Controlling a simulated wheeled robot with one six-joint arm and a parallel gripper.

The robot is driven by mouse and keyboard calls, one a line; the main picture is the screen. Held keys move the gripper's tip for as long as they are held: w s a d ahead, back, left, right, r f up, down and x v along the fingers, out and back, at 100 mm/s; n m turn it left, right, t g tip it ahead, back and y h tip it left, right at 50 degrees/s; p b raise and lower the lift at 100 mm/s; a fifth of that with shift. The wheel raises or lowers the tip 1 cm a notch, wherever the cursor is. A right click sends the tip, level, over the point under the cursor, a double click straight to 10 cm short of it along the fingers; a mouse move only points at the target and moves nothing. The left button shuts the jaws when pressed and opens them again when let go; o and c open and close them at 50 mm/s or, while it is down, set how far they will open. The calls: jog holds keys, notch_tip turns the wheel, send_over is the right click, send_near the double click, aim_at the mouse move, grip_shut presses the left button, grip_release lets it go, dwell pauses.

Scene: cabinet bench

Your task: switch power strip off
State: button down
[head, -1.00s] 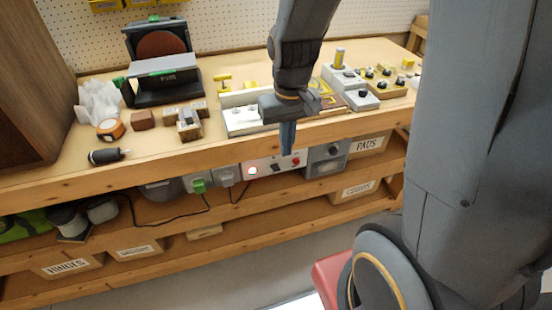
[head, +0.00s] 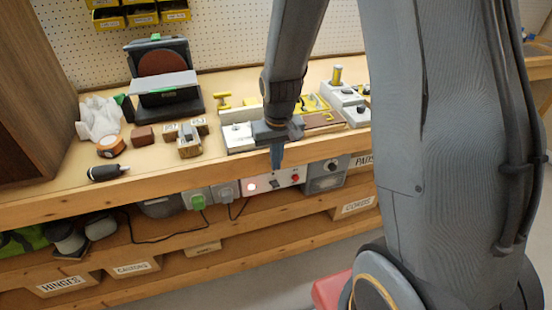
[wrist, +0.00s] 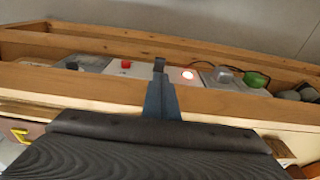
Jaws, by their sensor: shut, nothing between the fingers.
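The power strip (head: 260,190) is a pale panel on the shelf below the bench top, with a glowing lamp (head: 251,187), a small dark switch (head: 275,184) and a red button (head: 295,178). My gripper (head: 277,163) points down at the bench's front edge, its fingers closed and empty, the tip just above the switch in the head view. In the wrist view the closed fingers (wrist: 160,85) cover the middle of the panel, between the red button (wrist: 126,64) and the lit lamp (wrist: 187,75).
A green plug (head: 198,201) with a cable sits left of the panel, and a grey box with a knob (head: 325,172) sits right. The wooden bench edge (head: 130,187) runs just above. A sander (head: 165,85) and small parts crowd the bench top.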

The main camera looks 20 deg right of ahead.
aim_at(275, 184)
jog(key=f, duration=0.6)
jog(key=shift+w+f, duration=0.35)
jog(key=shift+w, duration=0.05)
jog(key=shift+s, duration=0.15)
